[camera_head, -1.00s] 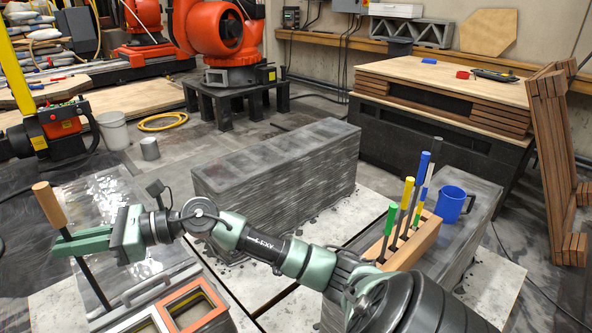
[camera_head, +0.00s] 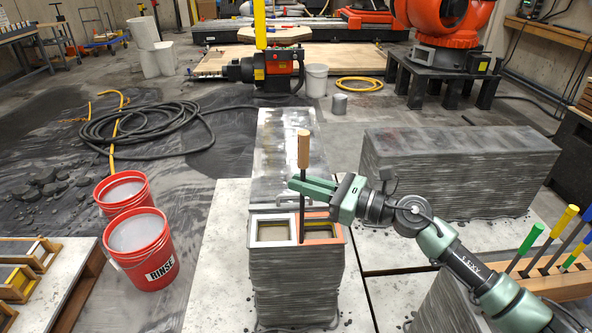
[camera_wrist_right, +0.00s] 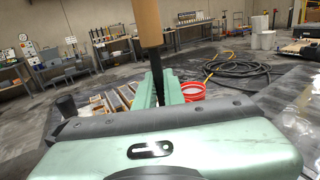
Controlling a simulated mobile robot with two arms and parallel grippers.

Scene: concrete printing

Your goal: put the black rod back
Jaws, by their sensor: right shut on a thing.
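The black rod (camera_head: 303,195) has a wooden handle (camera_head: 304,150) on top and stands close to upright. My right gripper (camera_head: 303,185) is shut on its dark shaft just below the handle. In the right wrist view the handle (camera_wrist_right: 147,22) and a short piece of shaft show between the fingers (camera_wrist_right: 158,92). The rod's lower end appears near the border of a grey frame (camera_head: 258,233) and an orange frame (camera_head: 337,230); I cannot tell whether it touches. A wooden rack (camera_head: 556,287) at the right holds rods with green, yellow and blue handles. My left gripper is not in view.
The frames lie on a layered concrete block (camera_head: 296,285). A longer concrete block (camera_head: 450,175) stands behind my right arm. Two red buckets (camera_head: 148,262) stand at the left, near a wooden-edged table (camera_head: 75,262). A black hose (camera_head: 140,125) is coiled on the floor behind.

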